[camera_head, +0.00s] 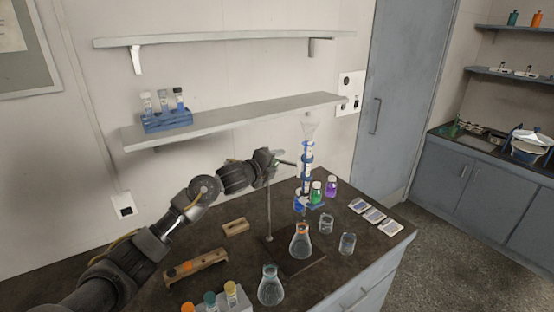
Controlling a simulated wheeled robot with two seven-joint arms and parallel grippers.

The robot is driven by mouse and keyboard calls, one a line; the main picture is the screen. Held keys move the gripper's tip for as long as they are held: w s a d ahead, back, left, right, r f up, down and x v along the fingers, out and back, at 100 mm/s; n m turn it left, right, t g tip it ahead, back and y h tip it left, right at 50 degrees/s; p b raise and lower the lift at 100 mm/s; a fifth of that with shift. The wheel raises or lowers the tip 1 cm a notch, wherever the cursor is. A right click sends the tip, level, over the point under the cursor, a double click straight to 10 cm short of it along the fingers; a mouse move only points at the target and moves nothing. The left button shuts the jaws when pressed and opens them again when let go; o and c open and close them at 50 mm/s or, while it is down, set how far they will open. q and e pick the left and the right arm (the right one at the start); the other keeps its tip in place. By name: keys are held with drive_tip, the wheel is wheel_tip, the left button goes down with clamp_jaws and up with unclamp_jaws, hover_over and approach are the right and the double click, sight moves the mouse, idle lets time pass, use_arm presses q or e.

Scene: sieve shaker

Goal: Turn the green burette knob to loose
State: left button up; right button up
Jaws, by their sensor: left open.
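The burette (307,166) stands upright, held by blue clamps on a stand with a thin rod (268,212) and a dark base. Its green knob is too small to make out. An Erlenmeyer flask with an orange rim (300,242) stands on the stand's base below the burette. My left gripper (276,161) is open, left of the burette and close to the top of the stand rod. Whether it touches the rod or clamp is unclear. My right gripper is out of view.
Bottles of blue, green (316,193) and purple (331,187) liquid stand close by the burette. Two beakers (347,244), a clear flask (271,287), and wooden racks (196,266) are on the dark bench. A shelf (240,118) hangs above the arm.

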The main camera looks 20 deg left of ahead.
use_arm(q)
drive_tip(key=shift+w+d+f, duration=0.15)
drive_tip(key=shift+w, duration=0.4)
drive_tip(key=c, duration=1)
drive_tip(key=shift+o, duration=0.2)
drive_tip(key=shift+f, duration=0.15)
drive_tip(key=n+t+b, duration=0.1)
drive_tip(key=t+b, duration=0.1)
drive_tip(key=b, duration=0.5)
drive_tip(key=n+t+h+b, duration=0.1)
drive_tip(key=t+b, duration=0.1)
drive_tip(key=b, duration=0.6)
drive_tip(key=shift+r+t, duration=0.2)
drive_tip(key=shift+t, duration=0.2)
drive_tip(key=shift+r+b, duration=0.25)
drive_tip(key=shift+b, duration=0.2)
drive_tip(key=o, duration=1)
drive_tip(key=shift+r, duration=0.1)
drive_tip(key=shift+c, duration=0.2)
